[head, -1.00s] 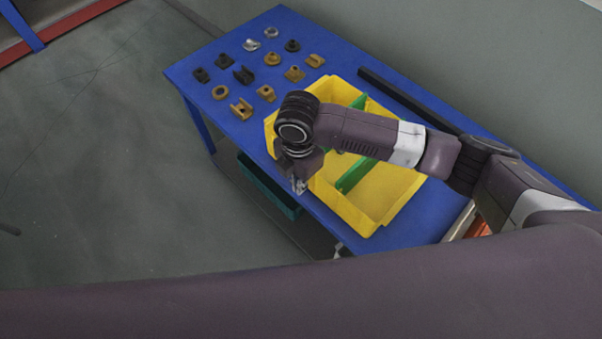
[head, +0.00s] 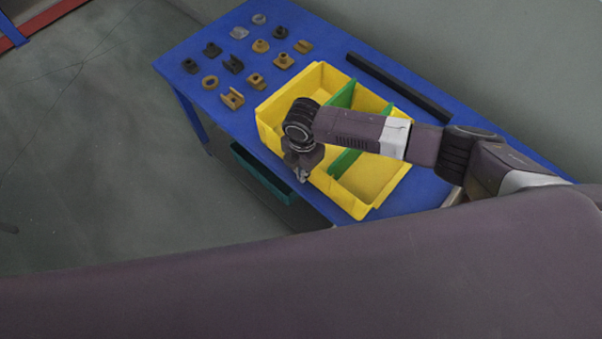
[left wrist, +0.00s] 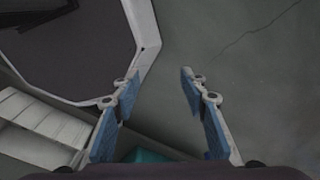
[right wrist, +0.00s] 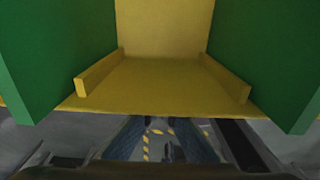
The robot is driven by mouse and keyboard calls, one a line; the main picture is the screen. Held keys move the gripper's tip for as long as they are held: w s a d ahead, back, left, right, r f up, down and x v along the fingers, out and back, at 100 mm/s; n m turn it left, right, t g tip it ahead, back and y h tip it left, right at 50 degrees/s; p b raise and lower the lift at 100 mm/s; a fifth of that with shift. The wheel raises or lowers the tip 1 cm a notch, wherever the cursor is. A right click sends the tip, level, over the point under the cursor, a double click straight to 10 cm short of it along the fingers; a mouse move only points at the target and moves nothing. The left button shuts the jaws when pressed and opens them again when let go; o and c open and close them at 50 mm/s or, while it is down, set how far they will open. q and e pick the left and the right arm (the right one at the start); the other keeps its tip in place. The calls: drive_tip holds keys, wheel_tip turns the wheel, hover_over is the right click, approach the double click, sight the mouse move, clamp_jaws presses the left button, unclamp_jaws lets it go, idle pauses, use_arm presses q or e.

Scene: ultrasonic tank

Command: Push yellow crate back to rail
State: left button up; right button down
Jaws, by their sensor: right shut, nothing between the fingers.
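The yellow crate (head: 375,200) with green dividers (head: 347,162) sits on the blue table near its front edge. The black rail (head: 400,88) lies behind it, with a strip of bare table between them. My right gripper (head: 302,177) points down at the crate's front wall, and its arm crosses over the crate. In the right wrist view the fingers (right wrist: 165,140) are shut and empty, below the crate's yellow front lip (right wrist: 160,95). I cannot tell whether they touch the wall. My left gripper (left wrist: 160,85) is open and empty above the floor, out of the head view.
Several small grey, black and brass-coloured parts (head: 233,64) stand on the table (head: 300,25) left of the crate. A teal bin (head: 262,174) sits below the table's front edge. Open grey floor lies to the left.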

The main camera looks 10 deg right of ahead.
drive_tip(key=w+d+b, duration=0.1)
drive_tip(key=w+d, duration=0.2)
drive_tip(key=d, duration=0.1)
drive_tip(key=w+d+b, duration=0.2)
drive_tip(key=w+d, duration=0.2)
drive_tip(key=d, duration=0.1)
drive_tip(key=w+d+b, duration=0.2)
drive_tip(key=w+d, duration=0.1)
drive_tip(key=d, duration=0.1)
drive_tip(key=shift+w+d+f, duration=0.1)
drive_tip(key=shift+w+d, duration=0.2)
drive_tip(key=shift+d, duration=0.05)
drive_tip(key=shift+w+d, duration=0.1)
drive_tip(key=shift+d, duration=0.1)
drive_tip(key=shift+r, duration=0.2)
drive_tip(key=shift+w, duration=0.1)
